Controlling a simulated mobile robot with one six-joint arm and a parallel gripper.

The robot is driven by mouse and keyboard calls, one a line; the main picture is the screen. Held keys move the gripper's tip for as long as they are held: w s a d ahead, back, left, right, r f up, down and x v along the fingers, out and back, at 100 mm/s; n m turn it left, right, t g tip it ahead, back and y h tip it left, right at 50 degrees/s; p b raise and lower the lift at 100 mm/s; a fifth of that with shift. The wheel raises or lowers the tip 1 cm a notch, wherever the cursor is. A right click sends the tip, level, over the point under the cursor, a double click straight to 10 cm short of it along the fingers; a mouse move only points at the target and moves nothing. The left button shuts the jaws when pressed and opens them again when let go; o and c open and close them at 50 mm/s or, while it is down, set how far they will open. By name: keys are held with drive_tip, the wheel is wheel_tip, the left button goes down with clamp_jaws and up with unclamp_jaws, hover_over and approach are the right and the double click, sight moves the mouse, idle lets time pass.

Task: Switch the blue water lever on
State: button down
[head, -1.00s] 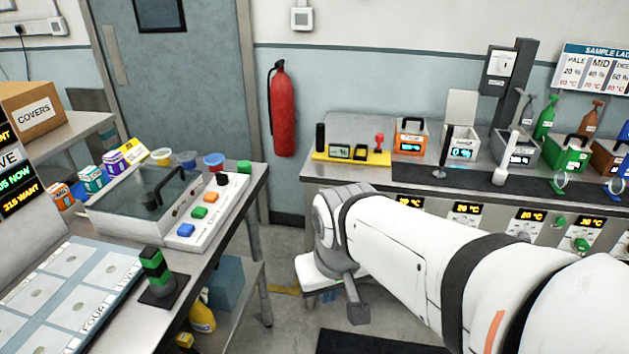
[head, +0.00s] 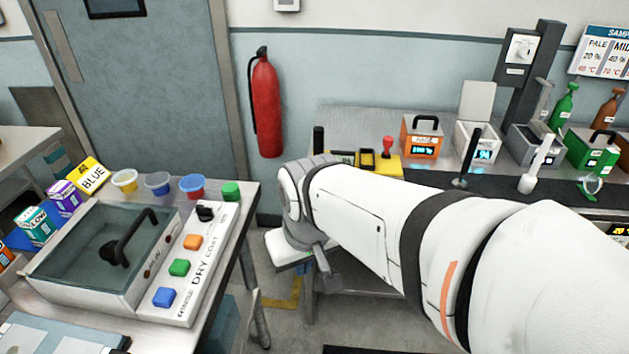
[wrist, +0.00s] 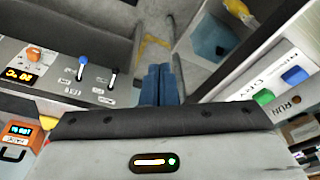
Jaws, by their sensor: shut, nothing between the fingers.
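The blue-knobbed lever (wrist: 82,64) shows in the wrist view on a grey panel, left of my gripper. A similar lever with a black knob (wrist: 113,74) sits beside it, nearer my fingers. The small labels under both levers are too blurred to read. My gripper (wrist: 161,70) has its two blue fingers together, with nothing between them. It points towards the floor gap, to the right of the panel and apart from both levers.
An orange knob (wrist: 38,54) and lit display are left on the panel. A bench at the left carries a button box (head: 186,268) and a lidded tank (head: 100,262). A red extinguisher (head: 265,105) hangs on the wall. Floor (head: 285,290) shows between the benches.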

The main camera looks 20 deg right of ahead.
drive_tip(key=shift+f, duration=0.1)
drive_tip(key=w+d+f+m+t+y+b, duration=0.1)
drive_tip(key=w+d+f+m+y+b, duration=0.35)
drive_tip(key=f+b, duration=0.4)
drive_tip(key=w+d+f+m+t+y+b, duration=0.2)
drive_tip(key=w+d+f+m+y+b, duration=0.25)
drive_tip(key=f, duration=0.65)
drive_tip(key=d+f+m+t+h+b, duration=0.3)
drive_tip(key=d+f+m+t+b, duration=0.1)
drive_tip(key=d, duration=0.8)
drive_tip(key=s+d+f+m+t+h+b, duration=0.1)
drive_tip(key=d+f+m+t+h+b, duration=0.3)
drive_tip(key=d, duration=0.8)
wheel_tip(320, 180, down, 2)
drive_tip(key=shift+s+f+m+t, duration=0.25)
drive_tip(key=shift+m+t, duration=0.35)
drive_tip(key=shift+t, duration=0.5)
